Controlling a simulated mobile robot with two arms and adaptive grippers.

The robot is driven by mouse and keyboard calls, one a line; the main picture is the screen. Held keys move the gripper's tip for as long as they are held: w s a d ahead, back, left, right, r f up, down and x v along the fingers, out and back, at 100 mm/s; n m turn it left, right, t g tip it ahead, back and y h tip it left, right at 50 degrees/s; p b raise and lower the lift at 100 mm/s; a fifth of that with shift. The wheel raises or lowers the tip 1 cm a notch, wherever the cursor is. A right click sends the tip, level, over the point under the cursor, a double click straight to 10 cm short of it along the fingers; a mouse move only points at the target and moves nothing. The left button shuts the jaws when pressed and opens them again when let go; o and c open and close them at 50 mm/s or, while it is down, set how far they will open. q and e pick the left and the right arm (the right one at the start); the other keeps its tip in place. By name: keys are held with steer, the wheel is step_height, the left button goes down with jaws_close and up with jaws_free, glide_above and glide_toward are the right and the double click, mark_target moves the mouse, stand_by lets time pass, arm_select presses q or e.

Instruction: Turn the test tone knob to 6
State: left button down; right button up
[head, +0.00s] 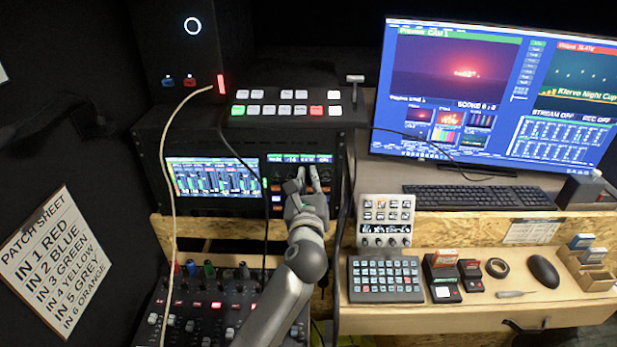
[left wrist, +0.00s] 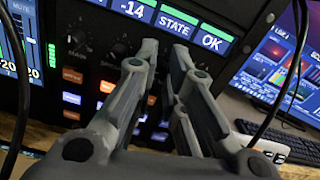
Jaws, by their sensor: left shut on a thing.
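My left gripper (head: 308,182) reaches up to the rack panel (head: 268,165), at the right end below the small display strip. In the left wrist view, my left gripper (left wrist: 166,50) has its two fingertips against the panel with a narrow gap between them. It is shut on a knob, taken to be the test tone knob, which the fingers hide. Its pointer and scale cannot be read. Another knob marked MAIN (left wrist: 79,40) sits to the left. The display strip (left wrist: 170,17) above reads -14, STATE and OK. My right gripper is not in view.
Lit buttons (left wrist: 72,98) lie below the knobs. A dark cable (left wrist: 20,95) hangs at the left of the wrist view. In the head view, a switcher (head: 285,108) sits on the rack, an audio mixer (head: 215,305) lies below, and a monitor (head: 490,95) stands right.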

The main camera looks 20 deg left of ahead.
arm_select(q)
steer(key=m+p, duration=0.1)
steer(key=p, duration=0.1)
steer(key=m+p, duration=0.2)
steer(key=shift+r+m, duration=0.25)
steer(key=shift+m, duration=0.05)
steer(key=shift+f+m+p, duration=0.15)
steer(key=shift+m+p, duration=0.95)
steer(key=shift+p, duration=0.05)
steer(key=c, duration=1.8)
jaws_free()
steer(key=shift+o, duration=0.4)
steer(key=v, duration=1.2)
